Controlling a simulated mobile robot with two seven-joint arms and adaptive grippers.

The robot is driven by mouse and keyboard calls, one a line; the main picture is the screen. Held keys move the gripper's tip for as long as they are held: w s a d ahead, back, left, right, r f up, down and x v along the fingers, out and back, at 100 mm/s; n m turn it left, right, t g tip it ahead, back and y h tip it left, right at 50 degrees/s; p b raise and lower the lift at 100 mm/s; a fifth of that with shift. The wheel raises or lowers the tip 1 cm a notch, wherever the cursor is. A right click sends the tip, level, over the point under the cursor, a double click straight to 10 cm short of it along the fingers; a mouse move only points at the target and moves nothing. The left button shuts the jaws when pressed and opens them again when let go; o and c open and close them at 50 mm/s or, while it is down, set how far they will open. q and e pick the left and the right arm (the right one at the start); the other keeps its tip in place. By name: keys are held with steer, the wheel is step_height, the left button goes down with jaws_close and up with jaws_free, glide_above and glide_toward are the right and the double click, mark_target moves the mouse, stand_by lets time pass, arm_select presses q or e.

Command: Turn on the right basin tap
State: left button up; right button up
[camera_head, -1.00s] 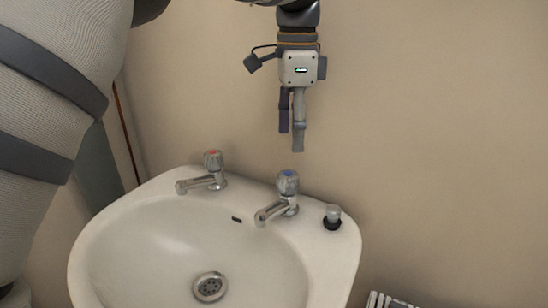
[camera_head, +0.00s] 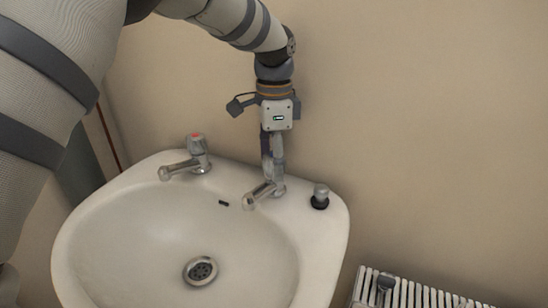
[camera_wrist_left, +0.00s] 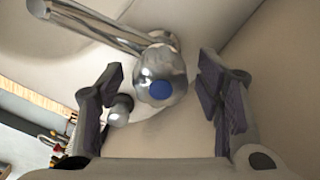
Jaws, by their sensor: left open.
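The right basin tap (camera_head: 264,192) has a chrome spout. Its handle is hidden behind my left gripper (camera_head: 272,165) in the head view. In the left wrist view the tap handle (camera_wrist_left: 160,78), chrome with a blue cap, lies between the two open fingers of my left gripper (camera_wrist_left: 165,95). I see a gap on both sides of the handle there. The gripper points down over the tap from above. The left tap (camera_head: 190,160) with a red cap stands apart on the basin (camera_head: 140,215). My right gripper is not in view.
A plug (camera_head: 320,196) stands on the basin's right back corner, close to the right tap. The wall (camera_head: 420,130) is behind the basin. A white slatted rack (camera_head: 420,293) is at lower right. The basin bowl is empty, with a drain (camera_head: 200,270).

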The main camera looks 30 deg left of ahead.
arm_select(q)
steer(key=c, duration=1.2)
steer(key=shift+o, duration=0.2)
